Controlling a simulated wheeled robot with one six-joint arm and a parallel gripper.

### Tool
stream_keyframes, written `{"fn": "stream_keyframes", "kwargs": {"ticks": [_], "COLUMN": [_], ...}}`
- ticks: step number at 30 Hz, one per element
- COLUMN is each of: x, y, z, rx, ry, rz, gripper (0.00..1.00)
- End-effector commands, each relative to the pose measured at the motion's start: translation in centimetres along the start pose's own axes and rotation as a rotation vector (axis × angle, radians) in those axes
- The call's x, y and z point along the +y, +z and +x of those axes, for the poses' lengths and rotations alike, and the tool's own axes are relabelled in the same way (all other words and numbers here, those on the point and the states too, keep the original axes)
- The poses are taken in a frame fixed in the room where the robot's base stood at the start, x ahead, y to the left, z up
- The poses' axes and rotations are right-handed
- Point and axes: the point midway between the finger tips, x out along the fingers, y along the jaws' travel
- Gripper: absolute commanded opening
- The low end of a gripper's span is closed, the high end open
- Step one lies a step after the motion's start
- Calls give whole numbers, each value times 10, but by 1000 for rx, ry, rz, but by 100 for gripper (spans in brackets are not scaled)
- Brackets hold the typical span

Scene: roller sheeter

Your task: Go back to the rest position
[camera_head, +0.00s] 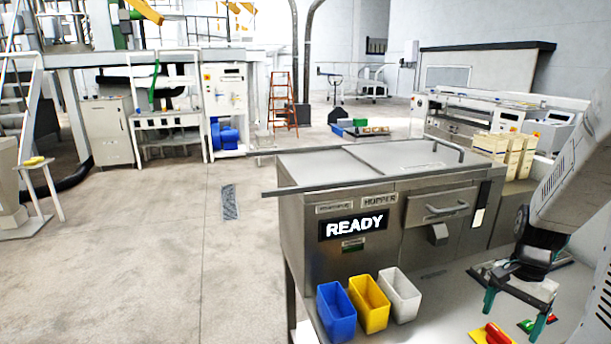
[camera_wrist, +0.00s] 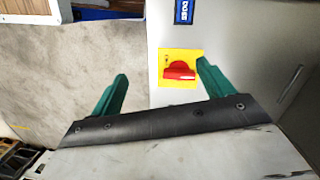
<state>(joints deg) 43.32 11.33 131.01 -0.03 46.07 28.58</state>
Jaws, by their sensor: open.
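My gripper (camera_head: 513,315) hangs at the right of the head view, above the steel counter. Its two green fingers are wide apart with nothing between them. The open fingers also show in the wrist view (camera_wrist: 161,72). Part of my arm shows at the right edge.
A steel hopper machine (camera_head: 375,249) with a READY sign (camera_head: 354,226) stands left of my gripper. Blue (camera_head: 336,316), yellow (camera_head: 369,305) and white (camera_head: 400,297) bins stand before it. A small green-and-red item (camera_head: 526,325) is close to the fingers. The floor at left is open.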

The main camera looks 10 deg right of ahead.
Motion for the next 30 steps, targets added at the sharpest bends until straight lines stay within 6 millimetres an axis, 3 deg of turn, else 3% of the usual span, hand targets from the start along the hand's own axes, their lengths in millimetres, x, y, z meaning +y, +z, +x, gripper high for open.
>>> {"fn": "stream_keyframes", "kwargs": {"ticks": [10, 18, 24, 30], "x": [-8, 7, 22, 24], "y": [123, 229, 281, 304], "z": [-73, -116, -133, -144], "rx": [-5, 73, 177, 256], "ry": [40, 41, 1, -49], "rz": [-511, -935, -1142, -1242], "gripper": [80, 80, 80, 80]}}
